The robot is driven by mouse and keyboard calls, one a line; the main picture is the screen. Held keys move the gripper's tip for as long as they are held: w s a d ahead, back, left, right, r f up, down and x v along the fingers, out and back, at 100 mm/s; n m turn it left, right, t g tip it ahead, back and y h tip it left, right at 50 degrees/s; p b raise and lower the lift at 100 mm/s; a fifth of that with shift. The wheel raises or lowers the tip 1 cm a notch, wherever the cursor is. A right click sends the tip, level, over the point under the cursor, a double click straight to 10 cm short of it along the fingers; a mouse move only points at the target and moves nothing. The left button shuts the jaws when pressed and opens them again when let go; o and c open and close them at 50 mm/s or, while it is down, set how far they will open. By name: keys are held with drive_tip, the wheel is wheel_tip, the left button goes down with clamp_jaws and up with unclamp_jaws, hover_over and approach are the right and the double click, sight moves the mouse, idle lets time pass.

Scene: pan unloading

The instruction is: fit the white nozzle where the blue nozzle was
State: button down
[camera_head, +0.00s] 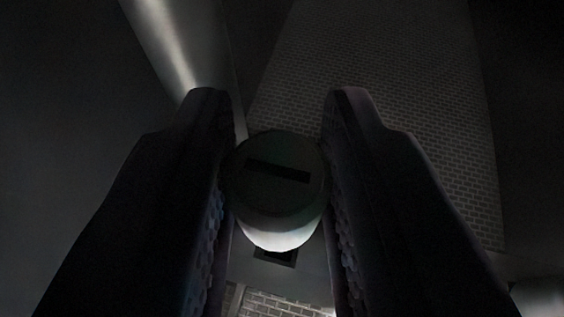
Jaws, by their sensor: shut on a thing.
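My gripper (279,104) is shut on the white nozzle (282,234), which sits between its two dark fingers. The nozzle is a short round piece. Its end face is in shadow, with a dark slot across it, and its lower side is lit white. No blue nozzle shows. I cannot make out a clear seat for the nozzle in this dark view.
A brick-patterned surface (400,110) fills the middle and right behind the fingers. A pale, shiny, slanting shape (168,40) is at upper left. A small dark square mark (276,257) shows just below the nozzle. A pale rounded thing (540,298) is cut off at lower right.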

drive_tip(key=shift+w+a+f+b, duration=0.15)
drive_tip(key=shift+f+b, duration=0.1)
drive_tip(key=shift+f, duration=0.2)
drive_tip(key=shift+w+d+f+b, duration=0.1)
drive_tip(key=shift+f+b, duration=0.1)
drive_tip(key=shift+f, duration=0.2)
drive_tip(key=shift+s+f, duration=0.15)
drive_tip(key=shift+f, duration=0.3)
drive_tip(key=shift+f+b, duration=0.55)
drive_tip(key=shift+b, duration=0.25)
drive_tip(key=shift+f+b, duration=1.65)
drive_tip(key=shift+b, duration=0.3)
drive_tip(key=c, duration=0.8)
unclamp_jaws()
